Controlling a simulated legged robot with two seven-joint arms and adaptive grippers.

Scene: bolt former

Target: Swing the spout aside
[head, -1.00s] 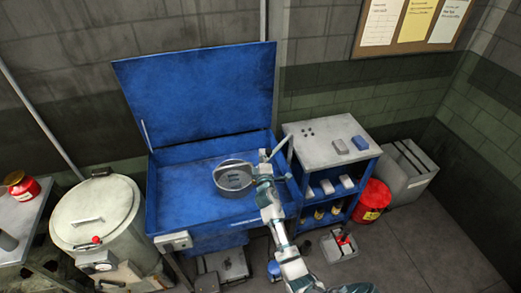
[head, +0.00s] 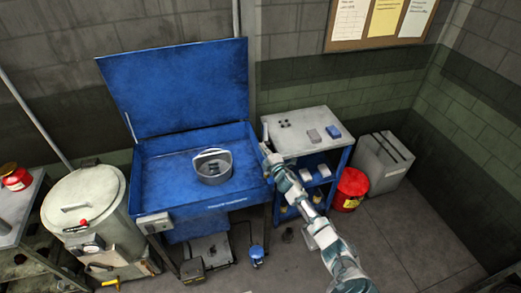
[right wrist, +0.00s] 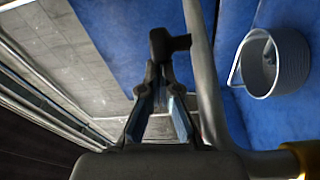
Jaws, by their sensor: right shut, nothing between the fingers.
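The spout (right wrist: 208,90) is a bent grey metal pipe in the right wrist view, running from the top edge down and curving right to a brass-coloured fitting. A short black knob-like piece (right wrist: 165,42) shows beside the pipe and appears joined to it. My right gripper (right wrist: 158,78) is shut and empty, just left of the pipe. I cannot tell whether it touches the pipe or the black piece. In the head view my right gripper (head: 267,153) is at the basin's right edge; the spout is hard to make out there. My left gripper is not in view.
The blue washer basin (head: 165,185), lid raised, holds a round grey pail (head: 214,175) with dark parts inside. A shelf cart (head: 300,145) stands close on the right, near my arm. A red can (head: 350,190) and grey bin (head: 383,163) are beyond it.

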